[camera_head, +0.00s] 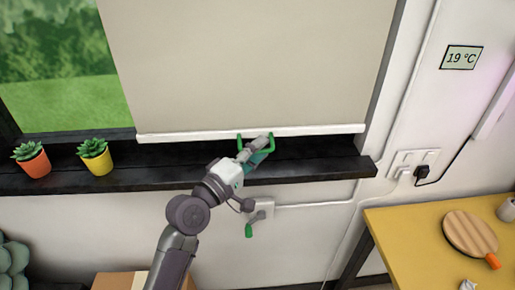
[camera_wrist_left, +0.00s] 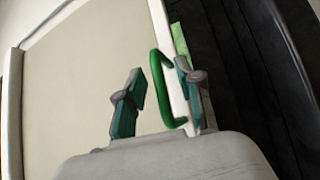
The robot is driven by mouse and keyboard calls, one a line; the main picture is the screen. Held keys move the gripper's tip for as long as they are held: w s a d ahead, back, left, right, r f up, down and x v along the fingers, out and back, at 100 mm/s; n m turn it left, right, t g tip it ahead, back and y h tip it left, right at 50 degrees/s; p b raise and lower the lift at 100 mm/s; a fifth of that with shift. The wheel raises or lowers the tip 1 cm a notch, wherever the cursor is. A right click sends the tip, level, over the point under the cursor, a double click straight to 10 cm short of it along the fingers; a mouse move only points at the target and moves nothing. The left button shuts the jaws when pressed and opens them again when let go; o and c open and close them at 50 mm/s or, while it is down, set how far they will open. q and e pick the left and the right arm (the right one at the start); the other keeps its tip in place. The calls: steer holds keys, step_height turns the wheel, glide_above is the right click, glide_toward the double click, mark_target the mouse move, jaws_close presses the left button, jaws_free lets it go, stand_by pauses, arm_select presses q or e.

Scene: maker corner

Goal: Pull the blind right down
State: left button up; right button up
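The beige blind (camera_head: 250,60) hangs far down over the window. Its white bottom bar (camera_head: 190,136) is level and close above the dark sill. A green loop handle (camera_head: 240,146) is on the bar and is partly hidden by my left gripper (camera_head: 260,150). In the wrist view, the teal fingers of the left gripper (camera_wrist_left: 158,98) are spread apart. The green handle (camera_wrist_left: 162,95) shows between them, closer to the right finger, and is not clamped. A narrow strip of green shows past the bar in that view. My right gripper is not in view.
The dark sill (camera_head: 310,167) bears an orange pot (camera_head: 36,164) and a yellow pot (camera_head: 98,163), each with a succulent, at left. A crank with a green grip (camera_head: 249,230) is on the wall below. A yellow table (camera_head: 400,235) stands at right.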

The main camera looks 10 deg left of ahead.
arm_select(q)
jaws_close()
stand_by(0.3)
step_height(320, 180, down, 9)
steer(key=b, duration=0.6)
steer(key=shift+r, duration=0.1)
